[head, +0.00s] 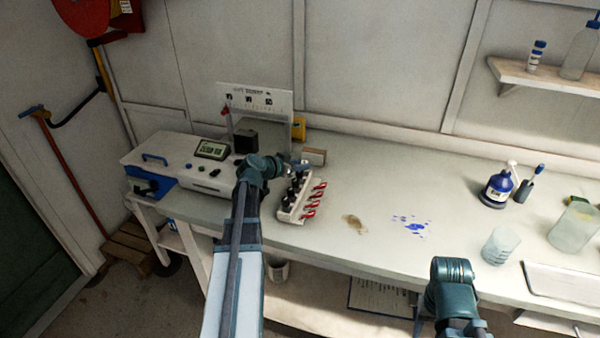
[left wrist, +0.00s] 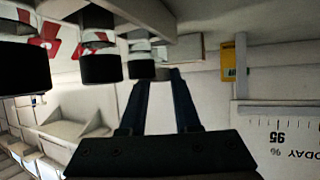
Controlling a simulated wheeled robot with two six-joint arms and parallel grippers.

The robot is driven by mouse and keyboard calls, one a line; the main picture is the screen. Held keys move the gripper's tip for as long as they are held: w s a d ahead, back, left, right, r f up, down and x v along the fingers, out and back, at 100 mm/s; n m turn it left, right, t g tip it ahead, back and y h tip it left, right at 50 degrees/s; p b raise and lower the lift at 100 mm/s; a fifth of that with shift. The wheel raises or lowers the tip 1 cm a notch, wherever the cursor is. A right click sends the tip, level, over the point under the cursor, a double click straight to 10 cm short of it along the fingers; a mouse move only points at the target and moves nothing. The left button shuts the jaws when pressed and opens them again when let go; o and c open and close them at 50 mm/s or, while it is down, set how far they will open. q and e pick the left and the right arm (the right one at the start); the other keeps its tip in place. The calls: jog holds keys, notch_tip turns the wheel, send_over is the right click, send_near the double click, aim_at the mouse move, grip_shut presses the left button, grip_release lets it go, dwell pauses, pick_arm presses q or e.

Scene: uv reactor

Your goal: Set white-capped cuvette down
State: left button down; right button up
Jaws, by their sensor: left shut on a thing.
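My left gripper (head: 299,165) is over the back end of the cuvette rack (head: 290,214), beside the reactor. Its fingers (left wrist: 160,80) are close together in the left wrist view. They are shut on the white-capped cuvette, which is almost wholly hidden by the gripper. I cannot tell whether the cuvette touches the rack. The rack holds several dark-capped cuvettes (left wrist: 100,66) and a row of red-marked ones (head: 316,197). My right arm shows at the lower right of the head view, but its fingers do not.
The white and blue reactor (head: 175,166) stands left of the rack, with a display and a black block (head: 245,141). A small box (head: 314,156) lies behind the rack. Brown and blue stains (head: 410,223) mark the bench. A blue bottle (head: 497,188) and beaker (head: 501,246) stand right.

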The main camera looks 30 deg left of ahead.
pick_arm(q)
jog(key=shift+f, duration=0.2)
jog(key=shift+s+d+f+b, duration=0.1)
jog(key=shift+s+f+b, duration=0.1)
jog(key=shift+f+b, duration=0.2)
jog(key=c, duration=0.6)
grip_release()
jog(key=shift+s+d, duration=0.1)
jog(key=shift+r, duration=0.25)
jog(key=p+v, duration=0.3)
jog(key=v, duration=0.3)
jog(key=p+v, duration=0.3)
jog(key=v, duration=0.2)
jog(key=shift+s+a+r, duration=0.25)
jog(key=shift+a+r, duration=0.05)
